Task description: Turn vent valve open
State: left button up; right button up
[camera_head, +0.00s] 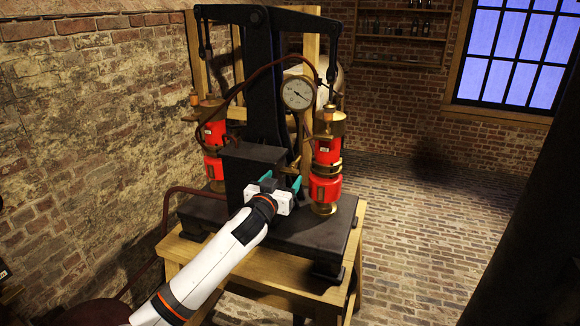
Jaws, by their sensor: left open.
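My left gripper (281,181) reaches in from the lower left, its two teal fingertips apart, at the front of the black machine. It is beside the dark box (250,168) on the machine's base plate (318,236). I cannot pick out the vent valve for certain; the gripper covers part of the machine's front there. A round white-faced gauge (298,93) is above and behind the gripper. A red jar with brass fittings (325,171) stands just right of the gripper, and another red jar (213,135) stands at the left. My right gripper is not in view.
The machine stands on a wooden table (353,254). A brick wall (80,140) is close on the left. Brick floor (430,230) is open to the right. A shelf with small items (400,35) and a window (515,55) are at the back.

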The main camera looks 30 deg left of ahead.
aim_at(288, 172)
pick_arm(q)
jog(key=p+x, duration=0.1)
jog(key=x, duration=0.4)
jog(key=shift+w, duration=0.3)
jog(key=shift+w+a, duration=0.1)
jog(key=shift+w, duration=0.1)
jog(key=c, duration=1)
jog(key=shift+f, duration=0.1)
